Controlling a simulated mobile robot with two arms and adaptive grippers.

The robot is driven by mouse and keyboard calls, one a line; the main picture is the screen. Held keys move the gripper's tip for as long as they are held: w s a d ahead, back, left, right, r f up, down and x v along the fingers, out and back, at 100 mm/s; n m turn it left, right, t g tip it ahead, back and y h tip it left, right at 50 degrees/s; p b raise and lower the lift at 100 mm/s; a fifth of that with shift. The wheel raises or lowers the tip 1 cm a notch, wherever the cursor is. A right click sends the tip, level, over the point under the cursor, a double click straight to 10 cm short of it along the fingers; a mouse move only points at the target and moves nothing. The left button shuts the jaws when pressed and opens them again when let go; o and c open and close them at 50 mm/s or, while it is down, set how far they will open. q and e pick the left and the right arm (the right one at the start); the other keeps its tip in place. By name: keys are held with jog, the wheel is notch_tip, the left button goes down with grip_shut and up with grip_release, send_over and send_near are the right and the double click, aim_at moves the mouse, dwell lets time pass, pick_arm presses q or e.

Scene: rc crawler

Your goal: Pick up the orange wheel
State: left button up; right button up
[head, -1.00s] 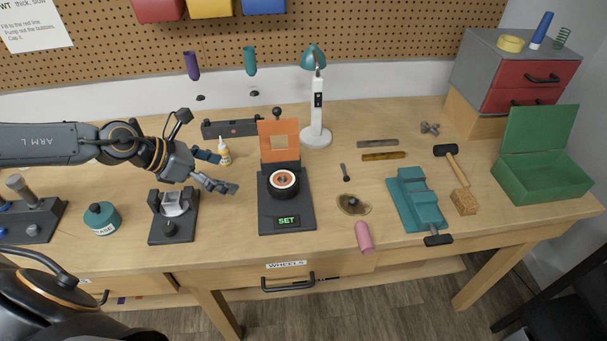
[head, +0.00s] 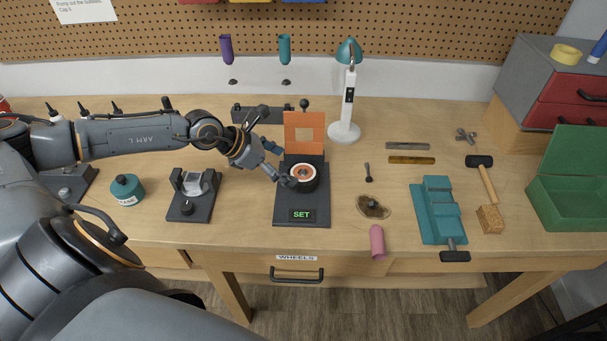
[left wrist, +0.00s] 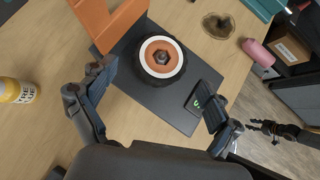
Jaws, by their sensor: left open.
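The orange wheel (head: 303,175), with a black tyre, a white ring and an orange centre, sits on a black stand (head: 301,212) with a green "SET" display. An orange plate with a square window (head: 304,133) stands upright behind it. My left gripper (head: 286,166) is open beside the wheel's left side. In the left wrist view the wheel (left wrist: 161,57) lies ahead of the two spread fingers, not clasped; a dark hub nut shows in its middle. A dark gripper-like shape (left wrist: 285,132), probably my right gripper, shows at the right edge; its jaws are unclear.
A black fixture (head: 190,205) and a teal jar (head: 127,190) stand to the left. A white lamp (head: 346,105) stands behind right. A brown dish (head: 373,207), a pink cylinder (head: 377,242) and a teal vise (head: 437,212) lie to the right.

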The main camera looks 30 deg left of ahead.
aim_at(298, 174)
pick_arm(q)
jog(key=shift+w+d+f, duration=0.1)
jog(key=shift+w+f, duration=0.05)
jog(key=shift+w+d+f+p, duration=0.25)
jog(key=shift+f+p, duration=0.1)
jog(key=shift+p, duration=0.1)
jog(key=p+x, duration=0.1)
jog(key=x, duration=0.2)
jog(key=shift+s+f+p, duration=0.1)
jog(key=shift+f+p, duration=0.15)
jog(key=shift+p, duration=0.05)
jog(key=shift+w+d+f, duration=0.2)
jog(key=shift+w+f, duration=0.1)
jog(key=shift+f, duration=0.2)
jog(key=c, duration=0.9)
pick_arm(e)
notch_tip(298, 174, up, 3)
jog(key=shift+f, duration=0.15)
pick_arm(q)
jog(key=shift+r, duration=0.1)
